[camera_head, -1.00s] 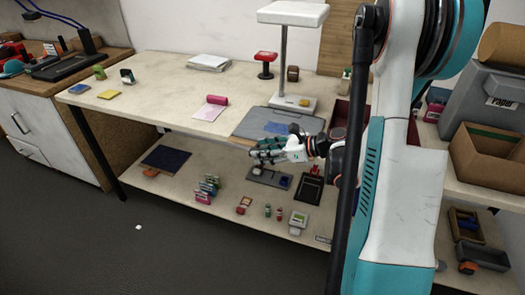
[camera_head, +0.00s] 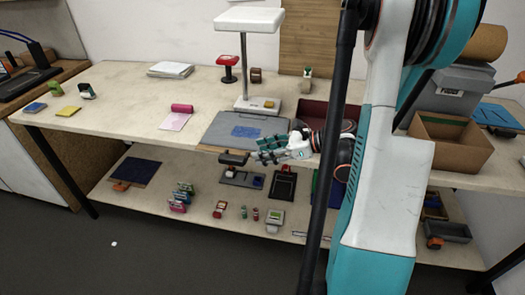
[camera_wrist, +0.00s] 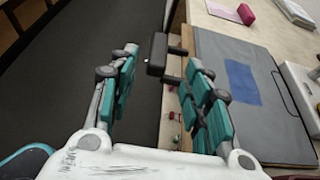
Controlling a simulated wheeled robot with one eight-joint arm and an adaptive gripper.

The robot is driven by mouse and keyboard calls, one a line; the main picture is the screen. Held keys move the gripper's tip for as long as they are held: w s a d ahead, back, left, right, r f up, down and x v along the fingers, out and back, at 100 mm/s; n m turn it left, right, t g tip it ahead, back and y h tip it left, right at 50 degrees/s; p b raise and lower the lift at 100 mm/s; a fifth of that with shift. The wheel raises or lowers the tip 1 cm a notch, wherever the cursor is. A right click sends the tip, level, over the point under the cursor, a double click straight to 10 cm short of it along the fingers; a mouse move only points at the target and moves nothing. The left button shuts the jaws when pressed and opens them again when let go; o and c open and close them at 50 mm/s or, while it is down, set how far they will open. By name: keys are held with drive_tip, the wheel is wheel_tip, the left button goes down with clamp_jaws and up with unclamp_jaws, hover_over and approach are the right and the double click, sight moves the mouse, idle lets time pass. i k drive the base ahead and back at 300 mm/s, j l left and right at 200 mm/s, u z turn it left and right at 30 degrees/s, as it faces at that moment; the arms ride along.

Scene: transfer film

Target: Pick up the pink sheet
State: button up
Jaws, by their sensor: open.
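The pink sheet (camera_head: 174,122) lies flat on the tabletop, left of the grey board, with a pink roll (camera_head: 182,108) at its far edge. In the wrist view the pink sheet (camera_wrist: 224,12) is at the top, beside the pink roll (camera_wrist: 245,14). My gripper (camera_head: 258,150) is at the table's front edge, by the grey board, to the right of and apart from the sheet. In the wrist view my gripper (camera_wrist: 160,72) has its fingers spread with nothing held between them.
A black handle (camera_wrist: 158,54) sticks out past the table edge, close ahead of my fingers. The grey board (camera_head: 217,129) bears a blue sheet (camera_head: 245,132). A white-topped stand (camera_head: 243,70) rises behind it. The lower shelf holds several small items. The tabletop left of the pink sheet is mostly clear.

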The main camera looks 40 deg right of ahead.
sight(180, 114)
drive_tip(key=i+z, duration=0.35)
drive_tip(key=i+j+z, duration=0.2)
drive_tip(key=i+z, duration=0.15)
drive_tip(key=i+j+z, duration=0.35)
drive_tip(key=k+l, duration=0.05)
drive_tip(key=l, duration=0.05)
